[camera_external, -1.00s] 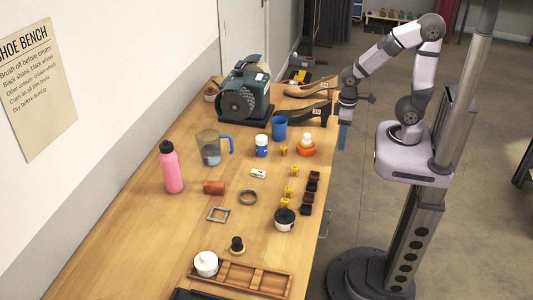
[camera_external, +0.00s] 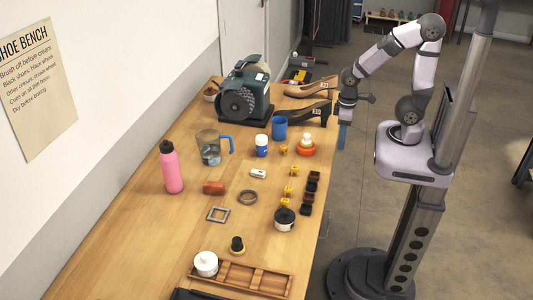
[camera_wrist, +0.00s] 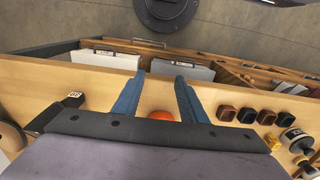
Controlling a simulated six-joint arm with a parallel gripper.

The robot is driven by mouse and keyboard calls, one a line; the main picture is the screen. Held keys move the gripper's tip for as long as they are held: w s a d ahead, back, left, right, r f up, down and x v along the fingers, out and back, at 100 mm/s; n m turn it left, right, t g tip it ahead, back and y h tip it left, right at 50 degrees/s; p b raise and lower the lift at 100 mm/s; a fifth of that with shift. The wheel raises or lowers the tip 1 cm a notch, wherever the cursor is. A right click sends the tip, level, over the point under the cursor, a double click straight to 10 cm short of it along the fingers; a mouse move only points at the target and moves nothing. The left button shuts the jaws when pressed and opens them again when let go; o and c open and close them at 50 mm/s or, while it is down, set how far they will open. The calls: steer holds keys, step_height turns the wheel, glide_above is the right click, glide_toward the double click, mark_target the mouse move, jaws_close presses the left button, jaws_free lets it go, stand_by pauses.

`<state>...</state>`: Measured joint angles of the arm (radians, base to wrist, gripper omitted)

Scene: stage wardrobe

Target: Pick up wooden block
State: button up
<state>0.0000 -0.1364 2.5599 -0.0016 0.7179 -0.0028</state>
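Which thing is the wooden block is not certain. A reddish-brown block-like piece (camera_external: 214,187) lies mid-table in the external view, right of the pink bottle. Several small yellow cubes (camera_external: 288,190) and dark brown to black cubes (camera_external: 313,176) stand near the right table edge; dark cubes also show in the wrist view (camera_wrist: 247,115). My gripper (camera_external: 342,147) hangs at the table's right edge, fingers down, away from these pieces. My gripper body hides much of the tabletop there.
A green machine (camera_external: 246,92) and shoe forms (camera_external: 306,113) are at the back. A compartmented wooden tray (camera_external: 272,280) lies in front. Bare wood is left of centre.

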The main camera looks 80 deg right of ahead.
steer(key=shift+o, duration=0.4)
steer(key=w+a, duration=0.2)
steer(key=w, duration=0.1)
steer(key=w+a+r+t+p, duration=0.1)
steer(key=w+a, duration=0.1)
steer(key=w+a+r+m+t+y, duration=0.1)
steer(key=w+a, duration=0.1)
steer(key=w, duration=0.1)
steer(key=shift+w+p, duration=0.3)
steer(key=shift+p, duration=0.1)
steer(key=w+a+r+t+y, duration=0.15)
steer(key=w+a+t, duration=0.25)
steer(key=w+a, duration=0.85)
steer(key=n+t+p, duration=0.2)
steer(key=n+t, duration=0.1)
steer(key=t, duration=0.4)
glide_above(221, 184)
steer(key=shift+s+d+r, duration=0.15)
steer(key=shift+d+r, duration=0.15)
steer(key=shift+w+a+h, duration=0.2)
steer(key=shift+a+h, duration=0.15)
steer(key=shift+a, duration=0.05)
steer(key=shift+f+p, duration=0.35)
steer(key=shift+f, duration=1.6)
steer(key=shift+f, duration=0.1)
